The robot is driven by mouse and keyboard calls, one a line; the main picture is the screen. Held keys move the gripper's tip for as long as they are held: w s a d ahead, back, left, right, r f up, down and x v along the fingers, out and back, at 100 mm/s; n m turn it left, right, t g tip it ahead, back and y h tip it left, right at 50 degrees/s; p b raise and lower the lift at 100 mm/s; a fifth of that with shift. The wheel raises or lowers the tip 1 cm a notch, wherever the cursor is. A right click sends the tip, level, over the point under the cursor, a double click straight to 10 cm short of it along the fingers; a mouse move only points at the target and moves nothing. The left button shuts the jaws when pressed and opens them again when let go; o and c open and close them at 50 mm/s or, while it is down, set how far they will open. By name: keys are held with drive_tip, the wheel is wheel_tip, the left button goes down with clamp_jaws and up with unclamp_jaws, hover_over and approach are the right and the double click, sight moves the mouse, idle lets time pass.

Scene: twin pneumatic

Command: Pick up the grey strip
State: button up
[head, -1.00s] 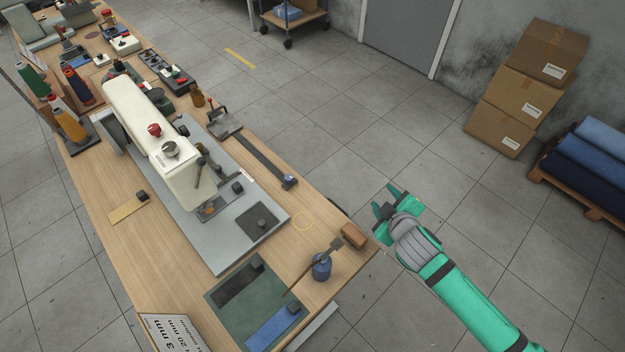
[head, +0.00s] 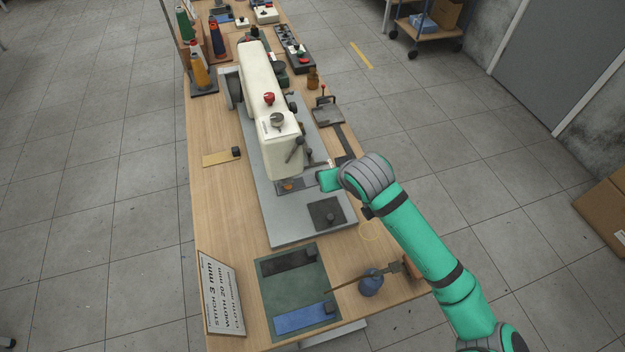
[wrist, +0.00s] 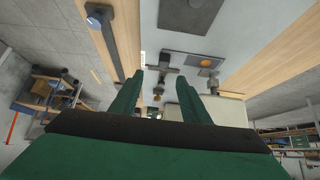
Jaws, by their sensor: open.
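A dark grey strip (head: 287,263) with a black knob lies on the green mat (head: 268,290) at the table's near end, beside a blue strip (head: 300,318). It looks like the grey strip; it is not recognisable in the wrist view. My gripper (head: 326,178) is above the table, right of the sewing machine's head (head: 281,150) and farther back than the mat. In the wrist view my gripper (wrist: 157,92) is open, with nothing between its two green fingers.
A tan strip (head: 215,158) lies to the left. My arm hides part of the table's right edge.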

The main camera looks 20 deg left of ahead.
sight(300, 181)
drive_tip(key=x, duration=0.5)
drive_tip(key=shift+a+f, duration=0.2)
drive_tip(key=shift+a, duration=0.15)
drive_tip(key=shift+a+x, duration=0.2)
drive_tip(key=shift+x, duration=2.45)
drive_tip(key=shift+s, duration=0.1)
drive_tip(key=shift+c, duration=0.3)
clamp_jaws()
